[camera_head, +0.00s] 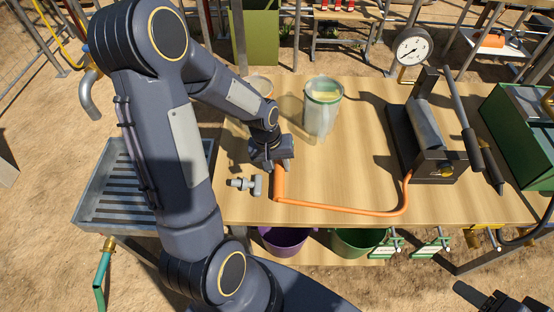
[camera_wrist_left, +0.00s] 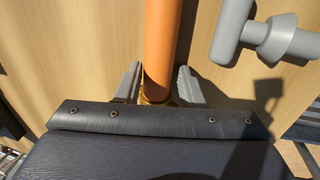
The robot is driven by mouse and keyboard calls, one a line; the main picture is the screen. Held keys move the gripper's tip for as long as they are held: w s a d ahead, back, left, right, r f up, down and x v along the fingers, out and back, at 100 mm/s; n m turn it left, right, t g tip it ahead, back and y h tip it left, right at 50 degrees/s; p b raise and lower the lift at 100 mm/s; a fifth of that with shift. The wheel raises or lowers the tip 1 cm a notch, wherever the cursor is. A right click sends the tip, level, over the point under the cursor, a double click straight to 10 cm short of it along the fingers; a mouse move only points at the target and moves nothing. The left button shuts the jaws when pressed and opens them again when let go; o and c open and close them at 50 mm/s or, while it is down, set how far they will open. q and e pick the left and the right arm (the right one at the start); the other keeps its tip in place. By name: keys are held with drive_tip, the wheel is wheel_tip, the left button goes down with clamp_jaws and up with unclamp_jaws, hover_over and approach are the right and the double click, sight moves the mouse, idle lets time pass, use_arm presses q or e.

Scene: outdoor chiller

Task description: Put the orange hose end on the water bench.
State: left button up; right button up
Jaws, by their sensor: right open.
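The orange hose (camera_head: 340,209) runs along the wooden bench top from a black device to its end under my left gripper (camera_head: 274,163). In the left wrist view the hose (camera_wrist_left: 162,40) ends in a brass-coloured fitting (camera_wrist_left: 156,96). The two grey fingers of my left gripper (camera_wrist_left: 160,82) sit close on either side of it, shut on the hose end; the palm partly hides the contact. A grey slatted metal tray bench (camera_head: 95,219), seemingly the water bench, stands left of the wooden bench, under a tap (camera_head: 88,92). My right gripper (camera_head: 502,301) is open at the bottom right, away from the benches.
A grey T-shaped fitting (camera_head: 257,186) lies beside the hose end, and also shows in the left wrist view (camera_wrist_left: 234,30). A clear jar (camera_head: 321,115), the black device (camera_head: 415,140) and a gauge (camera_head: 411,48) stand on the wooden bench (camera_head: 340,175). Purple (camera_head: 284,240) and green buckets are below.

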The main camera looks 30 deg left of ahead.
use_arm(q)
drive_tip(key=shift+s+a+r+p, duration=0.1)
drive_tip(key=shift+s+a+p, duration=0.1)
drive_tip(key=shift+s+p, duration=0.15)
wheel_tip(320, 180, up, 12)
drive_tip(key=a, duration=0.2)
drive_tip(key=s+d+r+m+t+h, duration=0.1)
drive_tip(key=s+d+r+m+t, duration=0.1)
drive_tip(key=s, duration=0.5)
drive_tip(key=s+d+r+m+t+h, duration=0.1)
drive_tip(key=s+d+r+m+t, duration=0.1)
drive_tip(key=s+d+r, duration=0.3)
drive_tip(key=shift+s+d+m, duration=0.3)
drive_tip(key=shift+s+d, duration=0.55)
drive_tip(key=shift+s, duration=0.4)
